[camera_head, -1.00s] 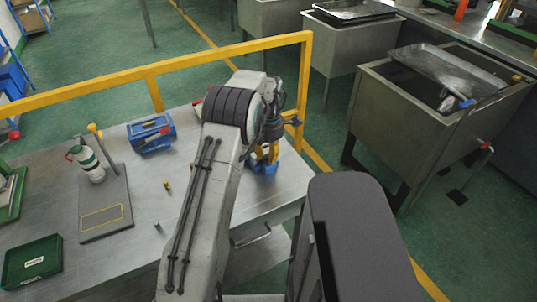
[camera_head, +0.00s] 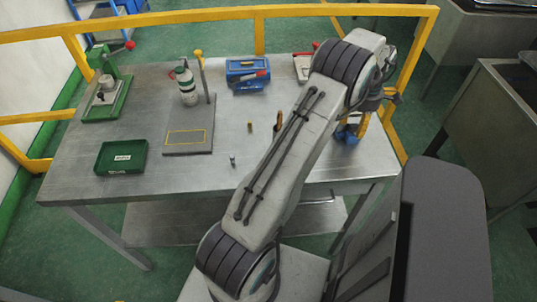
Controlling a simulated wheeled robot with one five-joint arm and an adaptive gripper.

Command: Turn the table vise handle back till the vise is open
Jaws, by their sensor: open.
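The table vise (camera_head: 347,134) is a small blue shape at the right end of the metal table, mostly hidden behind my arm and gripper. I cannot make out its handle or how far its jaws stand apart. My gripper (camera_head: 363,121), with yellow-orange fingers, is open and points down right beside the vise. Whether a finger touches the vise or its handle cannot be told from here.
A yellow rail (camera_head: 180,18) runs behind.

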